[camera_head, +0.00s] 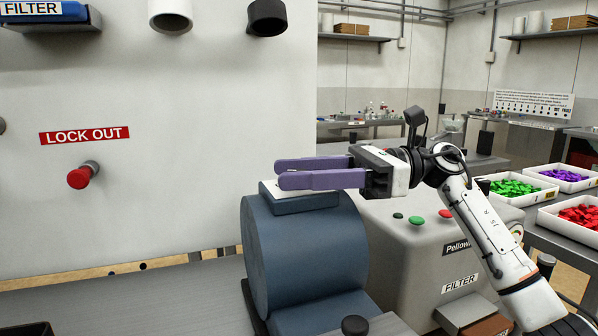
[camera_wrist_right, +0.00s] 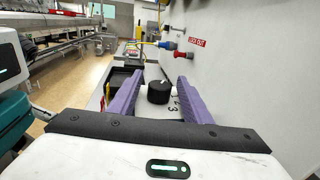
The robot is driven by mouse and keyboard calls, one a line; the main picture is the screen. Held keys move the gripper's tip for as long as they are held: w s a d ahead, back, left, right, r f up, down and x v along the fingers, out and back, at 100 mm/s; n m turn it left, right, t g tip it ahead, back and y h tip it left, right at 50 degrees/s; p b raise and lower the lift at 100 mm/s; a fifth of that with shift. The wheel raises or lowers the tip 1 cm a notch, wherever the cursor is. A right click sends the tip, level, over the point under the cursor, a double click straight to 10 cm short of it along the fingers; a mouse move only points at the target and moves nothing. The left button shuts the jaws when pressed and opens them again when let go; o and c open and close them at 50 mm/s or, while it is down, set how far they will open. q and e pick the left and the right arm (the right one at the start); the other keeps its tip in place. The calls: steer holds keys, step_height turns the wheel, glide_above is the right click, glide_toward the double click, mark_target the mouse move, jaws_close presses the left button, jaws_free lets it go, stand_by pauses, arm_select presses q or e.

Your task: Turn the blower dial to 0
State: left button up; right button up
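The blower dial is a black round knob (camera_wrist_right: 158,93) with a white mark, seen in the right wrist view. It stands on a white plate with a 2 and a 3 readable on its near right side; other numbers are hidden. In the head view the white plate (camera_head: 268,190) lies on top of a blue cylindrical housing (camera_head: 305,245), and my purple fingers hide the dial. My right gripper (camera_head: 300,172) is open, its fingers on either side of the dial in the wrist view (camera_wrist_right: 158,84), with gaps showing. My left gripper is not in view.
A white wall panel (camera_head: 200,120) stands left of the gripper, with a red LOCK OUT knob (camera_head: 80,178). A grey box (camera_head: 405,260) with green and red buttons sits under my right arm. Another black knob (camera_head: 354,325) is at the front. Trays of coloured pieces (camera_head: 520,188) are at right.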

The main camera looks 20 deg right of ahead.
steer(key=s+d, duration=0.1)
steer(key=d, duration=0.9)
steer(key=shift+s+b, duration=0.3)
steer(key=shift+b, duration=0.1)
